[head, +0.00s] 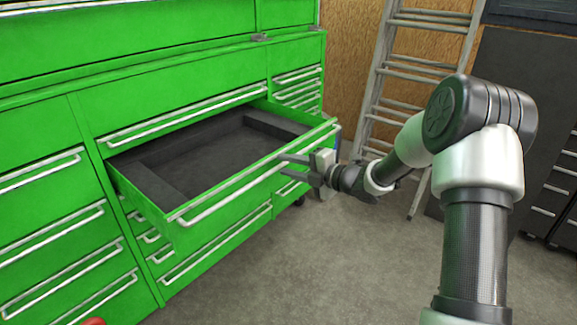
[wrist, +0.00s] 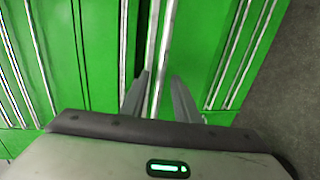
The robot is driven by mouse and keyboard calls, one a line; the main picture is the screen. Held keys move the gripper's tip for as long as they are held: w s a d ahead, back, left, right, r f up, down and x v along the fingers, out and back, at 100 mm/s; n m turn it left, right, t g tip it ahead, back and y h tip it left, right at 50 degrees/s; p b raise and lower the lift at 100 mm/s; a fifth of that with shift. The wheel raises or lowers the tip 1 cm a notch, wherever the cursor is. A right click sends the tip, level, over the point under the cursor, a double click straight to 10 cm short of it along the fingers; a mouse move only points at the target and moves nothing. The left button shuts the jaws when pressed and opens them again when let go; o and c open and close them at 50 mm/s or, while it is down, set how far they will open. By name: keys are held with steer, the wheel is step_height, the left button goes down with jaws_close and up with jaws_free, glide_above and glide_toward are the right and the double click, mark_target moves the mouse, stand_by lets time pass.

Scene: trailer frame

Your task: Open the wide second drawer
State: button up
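The wide second drawer (head: 170,160) of the green tool cabinet is pulled well out in the head view. Its dark inside is visible and looks empty. A long silver handle (head: 225,200) runs along its front. My gripper (head: 283,167) is at the right part of this handle, its fingers pointing left. In the wrist view, my gripper (wrist: 160,76) has its two fingers spread apart. A silver bar (wrist: 162,60) passes between them, with gaps on both sides. I cannot tell whether either finger touches it.
A shut drawer (head: 180,95) sits directly above the open one, and several shut drawers (head: 60,215) are at the left. A ladder (head: 405,75) leans on the wooden wall at the back right. The grey floor (head: 300,260) before the cabinet is clear.

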steer(key=p+v, duration=0.2)
steer(key=v, duration=1.5)
steer(key=shift+s+r+p, duration=0.15)
steer(key=shift+s+p, duration=0.1)
steer(key=shift+p, duration=0.05)
steer(key=shift+d, duration=0.1)
steer(key=w+d+r+m+t+h, duration=0.2)
steer(key=w+d+r+m+h, duration=0.1)
steer(key=r+m+h, duration=0.55)
steer(key=s+d+r+m+h, duration=0.2)
steer(key=s+r+m+h, duration=0.2)
steer(key=s+r+m, duration=0.2)
steer(key=s+a+f+m+g, duration=0.1)
steer(key=s+a+m+g, duration=0.15)
steer(key=s+m, duration=0.75)
steer(key=s+a+f+m+g, duration=0.2)
steer(key=s+m+g, duration=0.15)
steer(key=s, duration=1.25)
step_height(320, 180, up, 22)
steer(key=p, duration=2.2)
steer(key=shift+s+a+g, duration=0.2)
steer(key=shift+g, duration=0.1)
